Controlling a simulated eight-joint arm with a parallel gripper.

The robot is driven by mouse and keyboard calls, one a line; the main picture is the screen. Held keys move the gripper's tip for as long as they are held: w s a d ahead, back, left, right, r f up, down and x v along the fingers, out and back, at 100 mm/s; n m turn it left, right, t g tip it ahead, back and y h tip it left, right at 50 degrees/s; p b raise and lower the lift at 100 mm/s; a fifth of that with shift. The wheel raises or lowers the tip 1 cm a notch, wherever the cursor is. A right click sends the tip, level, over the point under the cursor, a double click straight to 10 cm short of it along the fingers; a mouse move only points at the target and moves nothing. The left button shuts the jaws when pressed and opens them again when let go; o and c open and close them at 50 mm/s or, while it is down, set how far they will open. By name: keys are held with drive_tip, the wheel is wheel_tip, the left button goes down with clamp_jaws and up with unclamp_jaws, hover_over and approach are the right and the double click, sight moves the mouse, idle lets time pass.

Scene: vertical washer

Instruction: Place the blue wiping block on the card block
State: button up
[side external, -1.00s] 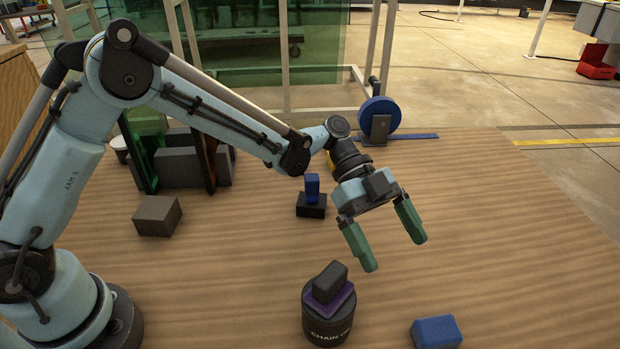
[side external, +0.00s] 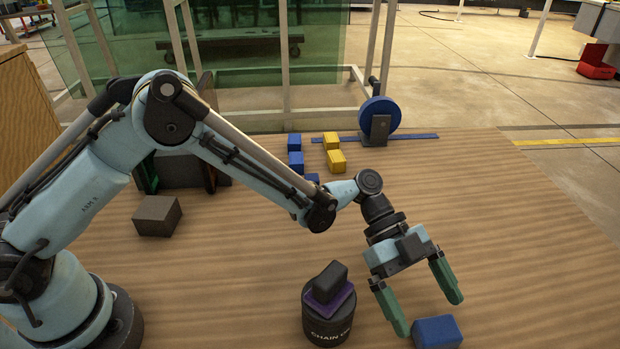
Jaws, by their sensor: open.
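A blue block (side external: 437,332) lies on the wooden table at the front edge of the view; I take it for the wiping block. My gripper (side external: 430,316) is open and empty, with its green fingers pointing down close to this block. One fingertip appears near its left side and the other above its right side; I cannot tell whether they touch it. Which thing is the card block is unclear; a plain dark grey block (side external: 157,215) lies on the table at the left.
A black cylinder (side external: 328,325) carries a purple piece (side external: 330,301) and a dark block (side external: 326,281), left of my gripper. Several small blue and yellow blocks (side external: 336,161) stand behind my arm. A blue wheel (side external: 380,114) stands at the back. The table's right side is clear.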

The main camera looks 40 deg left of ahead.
sight(432, 319)
drive_tip(key=x, duration=0.3)
drive_tip(key=c, duration=1)
drive_tip(key=shift+r, duration=0.15)
drive_tip(key=shift+c, duration=0.2)
wheel_tip(432, 319, up, 9)
drive_tip(key=w+a+r+n+t, duration=0.65)
drive_tip(key=a+r, duration=0.25)
drive_tip(key=a, duration=0.2)
drive_tip(key=s+a+r+n+t+y, duration=0.1)
drive_tip(key=a+r+n+t+y, duration=0.2)
drive_tip(key=a, duration=0.6)
drive_tip(key=s+a+r+n+t+y, duration=0.15)
drive_tip(key=a+r+n+t, duration=0.3)
drive_tip(key=a, duration=0.45)
drive_tip(key=s+a+r+n+t+y, duration=0.1)
drive_tip(key=a+r+n+t+y, duration=0.15)
drive_tip(key=a+n, duration=0.45)
wheel_tip(432, 319, down, 6)
drive_tip(key=s+a+n+y, duration=0.1)
drive_tip(key=a+y, duration=0.1)
drive_tip(key=y, duration=0.2)
drive_tip(key=shift+s+n, duration=0.2)
drive_tip(key=shift+n, duration=0.1)
